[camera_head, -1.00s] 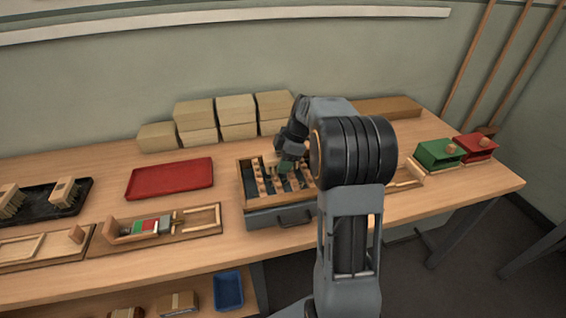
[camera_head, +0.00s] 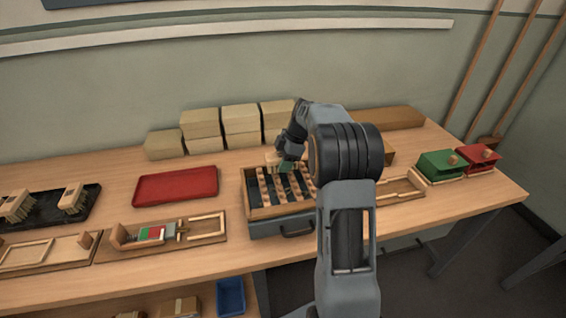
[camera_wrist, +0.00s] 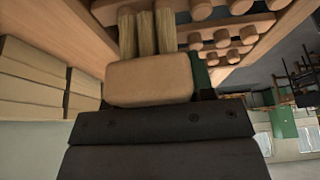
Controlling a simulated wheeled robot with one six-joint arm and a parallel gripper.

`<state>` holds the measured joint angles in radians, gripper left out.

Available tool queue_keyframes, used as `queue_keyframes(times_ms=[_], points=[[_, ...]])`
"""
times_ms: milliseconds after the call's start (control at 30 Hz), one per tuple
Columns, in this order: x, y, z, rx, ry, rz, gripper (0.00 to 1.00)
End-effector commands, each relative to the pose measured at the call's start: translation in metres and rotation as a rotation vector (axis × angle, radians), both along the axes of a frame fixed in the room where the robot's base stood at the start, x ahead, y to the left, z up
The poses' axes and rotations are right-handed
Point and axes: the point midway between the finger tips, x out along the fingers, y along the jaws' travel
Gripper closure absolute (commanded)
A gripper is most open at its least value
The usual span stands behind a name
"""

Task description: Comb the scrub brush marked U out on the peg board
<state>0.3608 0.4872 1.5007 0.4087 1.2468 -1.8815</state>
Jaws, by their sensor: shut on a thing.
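My gripper (camera_head: 288,163) is shut on a scrub brush, a pale wooden block (camera_wrist: 152,80) with tan bristle tufts (camera_wrist: 150,32). The brush shows only in small part at the gripper in the head view, and I see no letter on the face in view. The peg board (camera_head: 249,196) is a wooden frame with rows of short wooden pegs and dark strips, standing on a grey base. The gripper and brush are over its back edge. In the wrist view the tufts point toward the frame and round pegs (camera_wrist: 222,38); I cannot tell whether they touch.
Pale boxes (camera_head: 241,120) are stacked behind the board. A red tray (camera_head: 176,186) lies to its left, and a black tray with brushes (camera_head: 87,205) is farther left. Wooden fixtures (camera_head: 205,229) line the front. Green (camera_head: 440,164) and red (camera_head: 477,158) boxes stand at the right.

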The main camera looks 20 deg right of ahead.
Motion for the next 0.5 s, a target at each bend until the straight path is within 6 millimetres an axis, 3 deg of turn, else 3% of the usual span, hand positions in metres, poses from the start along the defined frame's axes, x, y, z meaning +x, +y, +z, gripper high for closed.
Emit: queue_keyframes(times_ms=[500], points=[[0.0, 0.0, 0.046, 0.0, -0.001, 0.001, 0.7]])
